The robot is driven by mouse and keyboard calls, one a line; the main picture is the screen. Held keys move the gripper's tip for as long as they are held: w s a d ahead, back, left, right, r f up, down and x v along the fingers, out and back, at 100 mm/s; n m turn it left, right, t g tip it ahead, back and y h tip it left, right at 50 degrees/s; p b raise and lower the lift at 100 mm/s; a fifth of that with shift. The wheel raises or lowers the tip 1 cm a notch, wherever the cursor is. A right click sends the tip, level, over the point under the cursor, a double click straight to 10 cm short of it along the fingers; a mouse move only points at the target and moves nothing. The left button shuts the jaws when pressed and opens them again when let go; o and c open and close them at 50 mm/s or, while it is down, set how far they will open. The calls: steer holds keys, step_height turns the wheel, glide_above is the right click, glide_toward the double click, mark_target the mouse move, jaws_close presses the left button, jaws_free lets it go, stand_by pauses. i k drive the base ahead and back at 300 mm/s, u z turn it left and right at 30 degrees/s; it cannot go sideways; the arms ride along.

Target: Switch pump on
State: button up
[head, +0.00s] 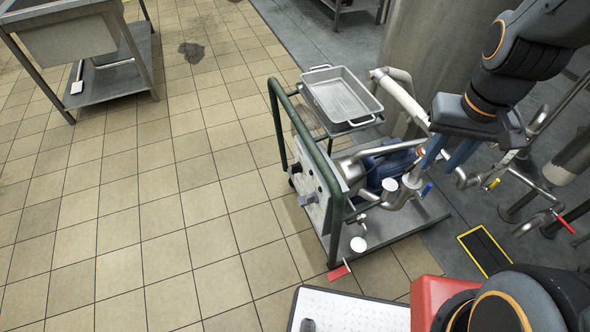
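The pump (393,168), with a blue motor and steel pipework, sits low on a wheeled cart with a green tube frame (333,215). A grey control panel (317,187) is fixed to the cart's left side. A grey knob (311,199) sticks out from it, and a darker knob shows higher up; their settings are too small to tell. My gripper (446,163) hangs to the right of the panel, over the pump's pipework. Its two blue fingers are apart, with nothing visible between them. Part of the pump is hidden behind pipes.
A metal tray (341,97) sits on top of the cart. A large steel vessel (430,45) stands behind. Tiled floor (150,210) left of the cart is clear, up to a steel sink table (105,85).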

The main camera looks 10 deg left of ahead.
mark_target(296, 168)
steer(key=k, duration=1.05)
steer(key=u, duration=0.75)
steer(key=i, duration=1)
